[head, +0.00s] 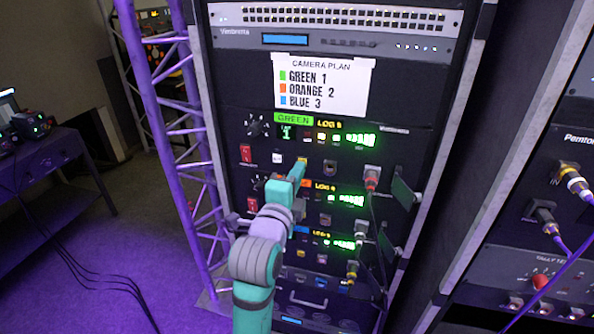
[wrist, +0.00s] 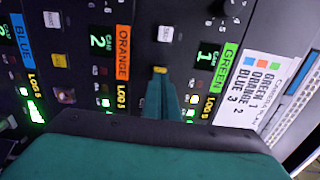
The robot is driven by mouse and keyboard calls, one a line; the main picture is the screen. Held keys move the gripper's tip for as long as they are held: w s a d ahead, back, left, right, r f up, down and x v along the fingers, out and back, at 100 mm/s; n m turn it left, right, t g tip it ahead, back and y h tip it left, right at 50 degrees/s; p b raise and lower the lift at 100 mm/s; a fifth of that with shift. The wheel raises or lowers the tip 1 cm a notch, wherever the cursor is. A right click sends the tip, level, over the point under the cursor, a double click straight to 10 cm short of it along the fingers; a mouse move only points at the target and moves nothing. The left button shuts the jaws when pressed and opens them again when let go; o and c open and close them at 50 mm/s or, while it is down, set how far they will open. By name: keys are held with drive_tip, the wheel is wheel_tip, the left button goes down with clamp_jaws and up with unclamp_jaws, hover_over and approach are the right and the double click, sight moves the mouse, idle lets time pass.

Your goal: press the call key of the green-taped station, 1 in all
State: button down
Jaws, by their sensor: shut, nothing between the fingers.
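The green-taped station is the top one in the rack, with its green tape (head: 293,118) and a lit green display (head: 361,139). The tape also shows in the wrist view (wrist: 225,69). A white key (head: 277,158) sits below the tape, and it shows in the wrist view (wrist: 165,33). A small yellow key (wrist: 160,70) of this station is right at my fingertips. My gripper (head: 301,164) is shut and empty, and it also shows in the wrist view (wrist: 163,77). I cannot tell whether it touches the yellow key. The key labels are too small to read.
The orange-taped station (wrist: 122,52) and blue-taped station (wrist: 22,35) lie below the green one. A camera plan card (head: 320,84) hangs above. Plugged cables (head: 372,178) hang on the rack's right side. A purple truss (head: 160,110) stands to the left.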

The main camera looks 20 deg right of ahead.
drive_tip(key=v, duration=1.2)
drive_tip(key=shift+a, duration=0.1)
drive_tip(key=shift+f, duration=0.1)
drive_tip(key=s+a+f+n+t+y, duration=0.1)
drive_tip(key=s+a+f+n+y, duration=0.15)
drive_tip(key=f+n, duration=0.45)
drive_tip(key=s+a+f+n+t+y, duration=0.1)
drive_tip(key=s+a+f+n+y, duration=0.15)
drive_tip(key=f+n, duration=0.4)
drive_tip(key=s+a+f+n+y, duration=0.2)
drive_tip(key=s+f+n, duration=0.15)
drive_tip(key=f, duration=0.65)
drive_tip(key=s+a+f+n+y, duration=0.1)
drive_tip(key=s+a+f+n, duration=0.2)
drive_tip(key=s, duration=1)
drive_tip(key=s+a+f+n+g+y, duration=0.1)
drive_tip(key=s+f+n, duration=0.4)
drive_tip(key=s, duration=0.9)
drive_tip(key=shift+a+f+y, duration=0.7)
drive_tip(key=shift+a+f, duration=0.15)
